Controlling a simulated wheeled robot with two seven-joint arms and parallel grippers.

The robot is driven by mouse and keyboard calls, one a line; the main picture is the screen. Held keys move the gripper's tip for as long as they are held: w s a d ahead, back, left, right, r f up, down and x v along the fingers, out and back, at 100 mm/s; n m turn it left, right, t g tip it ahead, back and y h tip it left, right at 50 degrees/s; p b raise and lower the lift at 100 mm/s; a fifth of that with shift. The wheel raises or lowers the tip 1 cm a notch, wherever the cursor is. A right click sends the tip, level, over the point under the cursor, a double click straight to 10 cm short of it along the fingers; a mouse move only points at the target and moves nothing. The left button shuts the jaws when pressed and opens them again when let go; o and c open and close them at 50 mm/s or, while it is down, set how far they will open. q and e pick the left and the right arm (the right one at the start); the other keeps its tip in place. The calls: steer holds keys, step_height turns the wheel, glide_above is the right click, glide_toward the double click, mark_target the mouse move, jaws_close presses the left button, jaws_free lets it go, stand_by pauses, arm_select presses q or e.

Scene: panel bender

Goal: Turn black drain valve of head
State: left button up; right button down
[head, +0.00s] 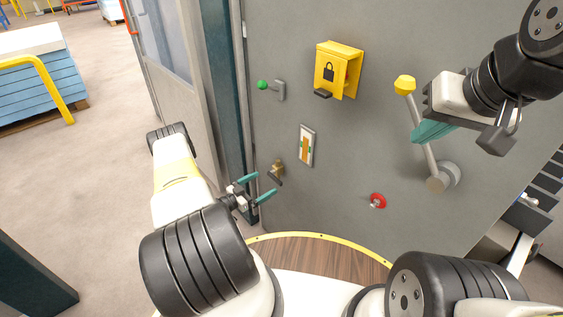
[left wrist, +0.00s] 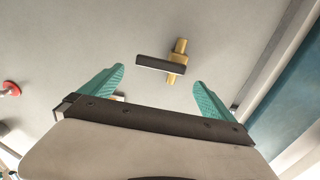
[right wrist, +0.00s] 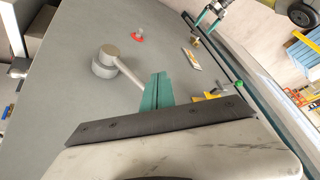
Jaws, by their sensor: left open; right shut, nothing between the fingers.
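The drain valve is a small brass body with a black lever handle (head: 276,176) on the grey panel, left of centre in the head view. In the left wrist view its black handle (left wrist: 153,64) lies nearly level, with the brass body (left wrist: 178,62) at its right end. My left gripper (head: 270,187) is open just beside and below the valve. Its teal fingers (left wrist: 158,85) stand apart on either side of the valve's position and do not visibly touch it. My right gripper (head: 418,135) is shut and empty, near the yellow-knobbed lever (head: 424,135).
The grey panel (head: 330,195) also carries a yellow lock box (head: 324,72), a green-knobbed lever (head: 263,85), a gauge plate (head: 307,146) and a red knob (head: 378,201). A dark post edge (head: 222,80) runs left of the panel. Open floor lies further left.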

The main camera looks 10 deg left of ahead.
mark_target(273, 178)
arm_select(q)
steer(key=x, duration=0.5)
steer(key=c, duration=2)
steer(key=shift+o, duration=0.2)
